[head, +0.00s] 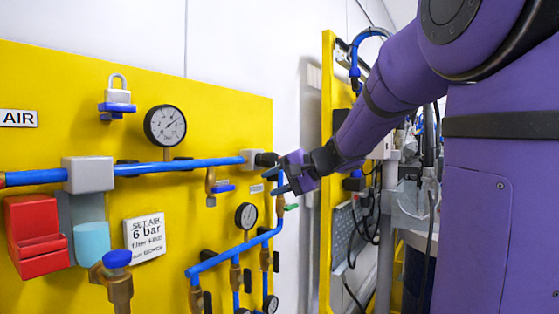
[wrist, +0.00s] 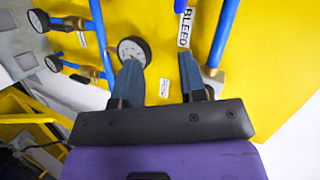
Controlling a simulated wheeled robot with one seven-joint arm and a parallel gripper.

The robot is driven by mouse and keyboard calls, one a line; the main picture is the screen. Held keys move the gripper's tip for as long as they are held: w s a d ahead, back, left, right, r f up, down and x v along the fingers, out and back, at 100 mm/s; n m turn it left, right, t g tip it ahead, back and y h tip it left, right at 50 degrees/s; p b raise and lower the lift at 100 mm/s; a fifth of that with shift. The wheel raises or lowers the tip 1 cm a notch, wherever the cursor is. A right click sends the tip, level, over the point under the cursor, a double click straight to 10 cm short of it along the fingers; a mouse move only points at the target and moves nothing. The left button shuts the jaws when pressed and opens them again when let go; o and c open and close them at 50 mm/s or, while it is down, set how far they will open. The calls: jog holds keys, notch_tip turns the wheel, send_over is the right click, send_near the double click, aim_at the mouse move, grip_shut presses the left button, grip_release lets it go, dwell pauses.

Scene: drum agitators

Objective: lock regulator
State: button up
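A white padlock (head: 118,92) with a raised shackle sits on a small blue shelf (head: 117,107) at the upper left of the yellow panel in the head view. A brass fitting with a blue knob (head: 117,259), possibly the regulator, stands at the bottom left, cut by the frame edge. My gripper (head: 273,181) is at the panel's right edge, far right of the padlock. In the wrist view my gripper (wrist: 158,62) has its two fingers apart with nothing between them. The padlock does not show there.
A blue pipe (head: 200,163) crosses the panel, with gauges (head: 165,126) and a red box (head: 36,235) around it. In the wrist view a BLEED label (wrist: 186,27) and blue pipe (wrist: 222,35) lie beyond my fingers. A second yellow frame (head: 327,190) stands right.

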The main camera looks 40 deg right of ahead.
jog(key=w+d+r+m+t+h, duration=0.1)
jog(key=w+d+r+m+t, duration=0.15)
jog(key=d, duration=0.55)
jog(key=w+d+r+m+t+h, duration=0.15)
jog(key=d+t, duration=0.25)
jog(key=d, duration=0.4)
jog(key=shift+m+y, duration=0.3)
jog(key=shift+y, duration=0.15)
jog(key=x, duration=1.1)
jog(key=shift+w, duration=0.2)
grip_shut()
